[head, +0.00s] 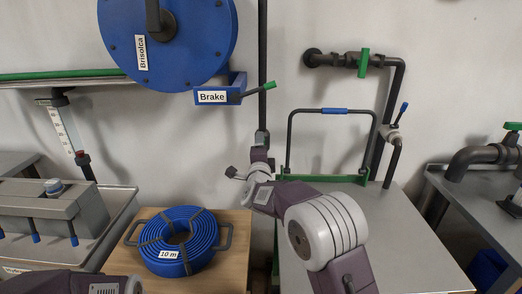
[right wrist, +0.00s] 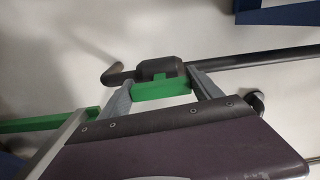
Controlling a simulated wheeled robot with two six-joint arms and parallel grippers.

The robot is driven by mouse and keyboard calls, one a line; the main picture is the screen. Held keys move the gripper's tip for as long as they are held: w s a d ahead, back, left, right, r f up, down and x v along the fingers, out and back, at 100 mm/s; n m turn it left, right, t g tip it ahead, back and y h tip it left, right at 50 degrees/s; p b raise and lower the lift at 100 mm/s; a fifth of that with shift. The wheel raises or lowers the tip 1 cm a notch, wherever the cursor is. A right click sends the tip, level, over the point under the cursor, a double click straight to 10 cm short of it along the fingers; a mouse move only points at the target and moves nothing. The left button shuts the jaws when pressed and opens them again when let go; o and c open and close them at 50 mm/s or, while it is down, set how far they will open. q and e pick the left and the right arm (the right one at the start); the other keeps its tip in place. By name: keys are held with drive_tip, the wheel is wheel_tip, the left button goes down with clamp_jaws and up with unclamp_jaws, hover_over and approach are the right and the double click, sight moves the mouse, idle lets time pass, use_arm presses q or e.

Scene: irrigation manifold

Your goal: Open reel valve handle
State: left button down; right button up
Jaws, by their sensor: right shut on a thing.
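The reel valve (right wrist: 160,68) is a dark body on a dark pipe (right wrist: 255,58), with a green block-shaped handle (right wrist: 162,89) on its near side. In the right wrist view the handle's long side looks roughly in line with the pipe. My right gripper (right wrist: 164,92) is shut on the green handle, one grey finger at each end. In the head view my right gripper (head: 259,158) is at the vertical pipe (head: 262,70) below the reel, and it hides the handle. My left gripper is out of view.
A blue reel (head: 190,45) and a brake box (head: 212,97) with a green-tipped lever hang above left. A blue hose coil (head: 180,242) lies on the wooden table. A bar with a blue grip (head: 335,111) and wall pipes with a green valve handle (head: 363,63) stand right of my gripper.

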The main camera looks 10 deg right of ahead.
drive_tip(key=o, duration=1.4)
drive_tip(key=shift+a+f, duration=0.1)
drive_tip(key=shift+c, duration=0.2)
drive_tip(key=v, duration=0.9)
drive_tip(key=shift+p, duration=0.3)
